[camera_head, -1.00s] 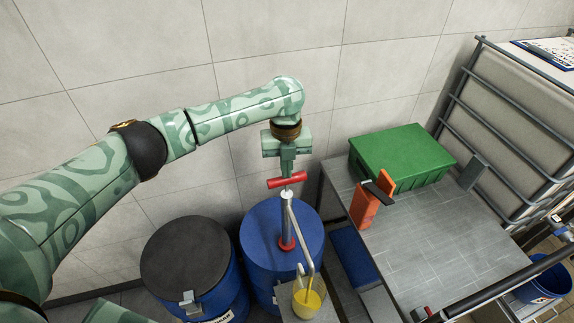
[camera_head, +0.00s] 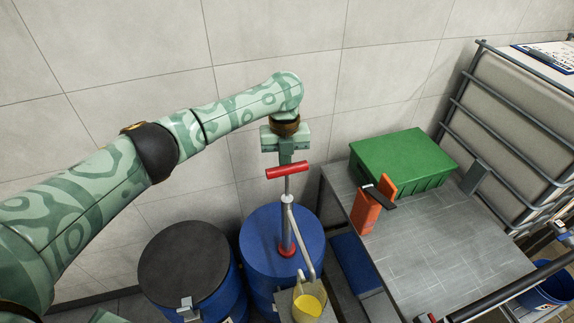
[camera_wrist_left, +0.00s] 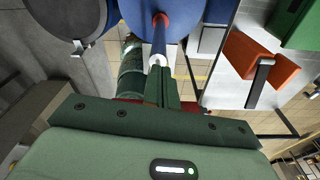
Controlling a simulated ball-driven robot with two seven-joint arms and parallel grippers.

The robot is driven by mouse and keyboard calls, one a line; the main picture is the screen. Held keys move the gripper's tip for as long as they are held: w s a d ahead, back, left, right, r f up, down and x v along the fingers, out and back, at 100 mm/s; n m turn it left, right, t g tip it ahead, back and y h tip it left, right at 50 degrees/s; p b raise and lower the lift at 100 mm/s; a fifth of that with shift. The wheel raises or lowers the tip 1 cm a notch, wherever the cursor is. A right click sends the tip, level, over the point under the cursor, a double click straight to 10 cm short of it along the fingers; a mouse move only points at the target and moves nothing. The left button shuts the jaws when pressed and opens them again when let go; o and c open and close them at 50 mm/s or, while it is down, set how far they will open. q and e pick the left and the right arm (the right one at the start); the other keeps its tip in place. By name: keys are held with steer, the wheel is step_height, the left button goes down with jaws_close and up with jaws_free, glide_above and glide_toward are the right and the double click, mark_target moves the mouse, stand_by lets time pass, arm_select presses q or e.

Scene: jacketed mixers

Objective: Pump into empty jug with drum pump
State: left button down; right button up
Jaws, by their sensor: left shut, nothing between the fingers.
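The drum pump has a red T-handle (camera_head: 287,170) on a thin rod above a grey pump tube (camera_head: 286,225). It stands upright in the blue drum (camera_head: 262,232), with a red collar at the lid. A bent grey spout (camera_head: 302,240) runs down to a small jug (camera_head: 308,306) with yellow in it, at the bottom edge. My left gripper (camera_head: 287,160) points down right at the red handle, its fingers shut. In the left wrist view the fingers (camera_wrist_left: 160,85) hide most of the handle. My right gripper is not in view.
A second blue drum with a dark lid (camera_head: 184,262) stands at the left. A grey table (camera_head: 445,240) at the right holds a green crate (camera_head: 402,160) and an orange object (camera_head: 372,208). A tiled wall is behind; a railed rack stands at the far right.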

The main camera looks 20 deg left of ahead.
arm_select(q)
step_height(320, 180, up, 16)
steer(key=w+p, duration=0.1)
steer(key=p, duration=0.2)
steer(key=shift+w+a, duration=0.3)
steer(key=shift+w, duration=0.05)
steer(key=shift+f, duration=0.1)
stand_by(1.1)
